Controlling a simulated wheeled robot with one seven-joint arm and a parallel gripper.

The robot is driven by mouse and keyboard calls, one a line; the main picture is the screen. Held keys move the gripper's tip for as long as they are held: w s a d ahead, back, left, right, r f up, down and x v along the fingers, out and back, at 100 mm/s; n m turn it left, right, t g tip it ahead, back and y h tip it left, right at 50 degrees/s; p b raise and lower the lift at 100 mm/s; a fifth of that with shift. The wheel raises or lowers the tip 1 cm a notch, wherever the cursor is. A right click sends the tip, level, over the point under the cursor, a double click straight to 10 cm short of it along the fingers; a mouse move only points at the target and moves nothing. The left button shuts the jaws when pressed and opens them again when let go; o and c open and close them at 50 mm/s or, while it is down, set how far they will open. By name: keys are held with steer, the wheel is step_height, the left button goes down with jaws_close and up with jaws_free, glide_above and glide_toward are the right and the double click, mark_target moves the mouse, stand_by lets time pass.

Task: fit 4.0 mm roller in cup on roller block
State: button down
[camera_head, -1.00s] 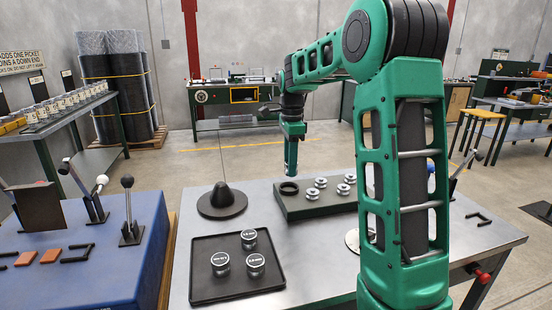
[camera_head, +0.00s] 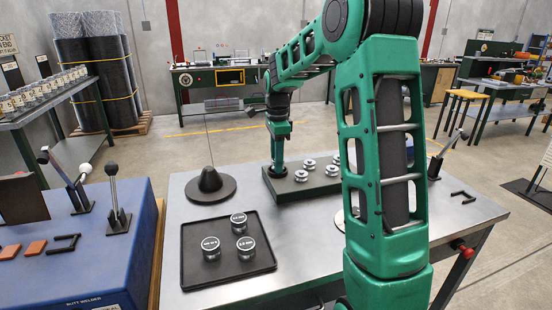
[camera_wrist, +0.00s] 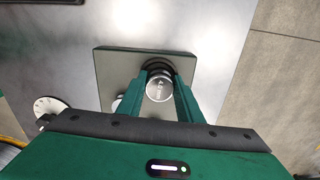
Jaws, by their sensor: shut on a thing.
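My gripper (camera_head: 279,170) reaches down over the left end of the dark roller block (camera_head: 308,191) in the head view. In the wrist view, its two green fingers (camera_wrist: 160,76) are shut on a silver roller (camera_wrist: 160,90). The dark round rim of the cup (camera_wrist: 158,64) shows just beyond the roller on the block (camera_wrist: 113,72). The roller's lower end is hidden, so I cannot tell whether it sits in the cup or above it. In the head view, my gripper hides the cup.
Several silver spools (camera_head: 301,176) stand along the block to the right. A black tray (camera_head: 195,278) with three labelled silver rollers (camera_head: 245,244) lies at the front left. A black cone on a disc (camera_head: 209,183) stands behind the tray. The steel tabletop (camera_head: 290,235) is clear in front.

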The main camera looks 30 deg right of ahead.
steer(key=shift+s+f, duration=0.3)
steer(key=shift+f, duration=0.35)
steer(key=shift+a, duration=0.1)
steer(key=c, duration=1.5)
jaws_free()
steer(key=shift+c, duration=0.2)
steer(key=o, duration=0.4)
steer(key=shift+w+f, duration=0.1)
steer(key=shift+c, duration=0.2)
steer(key=shift+r, duration=0.65)
step_height(320, 180, up, 11)
steer(key=shift+w, duration=0.3)
